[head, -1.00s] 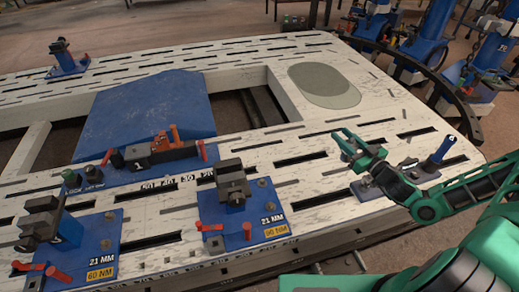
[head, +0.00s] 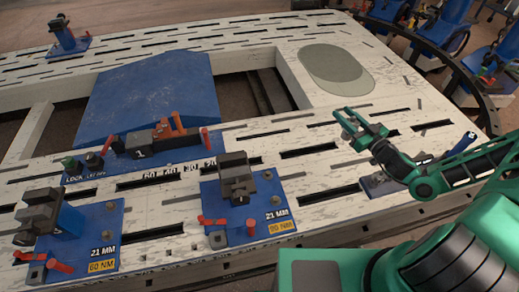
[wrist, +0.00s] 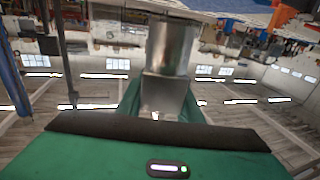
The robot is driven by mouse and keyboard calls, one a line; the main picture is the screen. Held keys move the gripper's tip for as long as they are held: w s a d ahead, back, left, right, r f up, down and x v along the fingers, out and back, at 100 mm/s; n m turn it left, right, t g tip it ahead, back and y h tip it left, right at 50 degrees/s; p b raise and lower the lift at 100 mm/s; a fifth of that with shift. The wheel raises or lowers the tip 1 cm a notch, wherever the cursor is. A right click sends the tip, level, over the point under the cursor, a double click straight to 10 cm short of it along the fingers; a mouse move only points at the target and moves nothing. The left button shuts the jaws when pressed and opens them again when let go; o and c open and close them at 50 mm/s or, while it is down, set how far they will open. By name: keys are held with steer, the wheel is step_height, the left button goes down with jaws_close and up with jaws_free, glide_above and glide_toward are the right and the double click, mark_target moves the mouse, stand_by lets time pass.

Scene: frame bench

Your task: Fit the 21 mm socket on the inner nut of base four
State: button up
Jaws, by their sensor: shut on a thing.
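My gripper (head: 362,126) is held over the right part of the white bench, left of a small plate. It is shut on a shiny silver socket (wrist: 168,65), which shows large in the wrist view; its size mark cannot be read. Two blue bases at the front are marked 21 MM: the left base (head: 85,222) with 60 NM and the middle base (head: 215,200) with 90 NM. The middle base has two small nuts (head: 267,175) on its right side. A further base (head: 375,187) at the right is mostly hidden by my arm; its number cannot be read.
The white slotted bench (head: 150,205) has a blue wedge-shaped block (head: 150,90) in its frame. A blue tool panel (head: 125,160) with red handles lies before it. A small base (head: 68,45) stands at the far left. A grey oval (head: 336,68) marks the far right.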

steer(key=s+a+f+n+g+y, duration=0.1)
steer(key=a+f, duration=0.4)
steer(key=a, duration=0.5)
steer(key=a+f+n+g+y, duration=0.4)
steer(key=a+f+n+g, duration=0.1)
steer(key=a, duration=0.5)
steer(key=s+a+f+n+g+y, duration=0.1)
steer(key=a+f+n+g+y, duration=0.2)
steer(key=a, duration=0.7)
step_height(320, 180, down, 4)
steer(key=shift+s+a+f+g, duration=0.1)
steer(key=shift+s+a+g, duration=0.2)
steer(key=shift+g, duration=0.7)
steer(key=shift+d, duration=0.15)
steer(key=shift+f, duration=2.9)
steer(key=shift+s+f, duration=0.1)
steer(key=shift+f, duration=1.7)
steer(key=o, duration=1.3)
steer(key=shift+f, duration=0.1)
